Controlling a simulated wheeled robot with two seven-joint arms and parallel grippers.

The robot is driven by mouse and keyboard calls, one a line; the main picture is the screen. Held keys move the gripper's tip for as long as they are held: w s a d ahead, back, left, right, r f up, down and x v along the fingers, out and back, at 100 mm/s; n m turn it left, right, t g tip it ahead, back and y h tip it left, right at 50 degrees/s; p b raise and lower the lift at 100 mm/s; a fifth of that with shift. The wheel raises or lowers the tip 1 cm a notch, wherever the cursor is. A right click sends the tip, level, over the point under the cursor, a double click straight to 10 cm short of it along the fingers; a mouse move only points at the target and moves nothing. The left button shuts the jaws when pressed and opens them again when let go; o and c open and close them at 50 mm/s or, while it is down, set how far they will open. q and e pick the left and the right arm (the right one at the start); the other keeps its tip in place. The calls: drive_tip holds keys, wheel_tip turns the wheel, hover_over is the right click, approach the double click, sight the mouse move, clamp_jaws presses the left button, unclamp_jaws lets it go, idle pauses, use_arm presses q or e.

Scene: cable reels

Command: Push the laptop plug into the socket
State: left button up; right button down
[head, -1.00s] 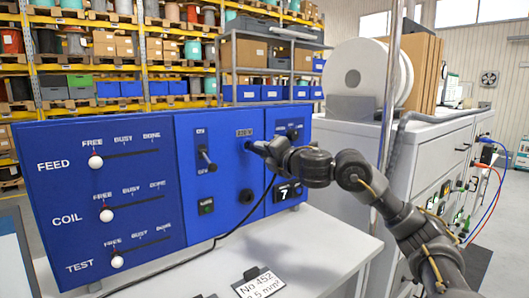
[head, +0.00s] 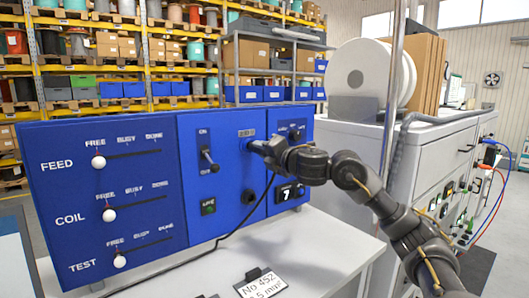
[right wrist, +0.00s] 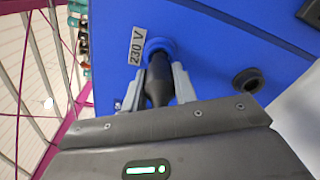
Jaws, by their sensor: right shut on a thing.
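The laptop plug (right wrist: 158,82) is black and sits between the two grey fingers of my right gripper (right wrist: 160,85) in the right wrist view. My right gripper also shows in the head view (head: 262,148), close against the blue panel. The gripper is shut on the plug. The plug's front end meets the blue round socket (right wrist: 157,47) beside the "230 V" label; how deep it sits is hidden. A black cable (head: 236,229) hangs from the gripper and runs down across the table. My left gripper is not in view.
The blue panel (head: 100,270) carries sliders, a lever switch (head: 208,158) and a second dark round opening (right wrist: 247,80) below the socket. The white table (head: 325,245) holds a "No 452" card (head: 260,284).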

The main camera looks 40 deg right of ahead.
drive_tip(key=shift+w, duration=0.8)
drive_tip(key=c, duration=1)
unclamp_jaws()
drive_tip(key=shift+w, duration=0.15)
drive_tip(key=shift+c, duration=0.2)
drive_tip(key=shift+s, duration=0.4)
drive_tip(key=s+b, duration=0.2)
drive_tip(key=s, duration=0.8)
drive_tip(key=shift+a, duration=0.1)
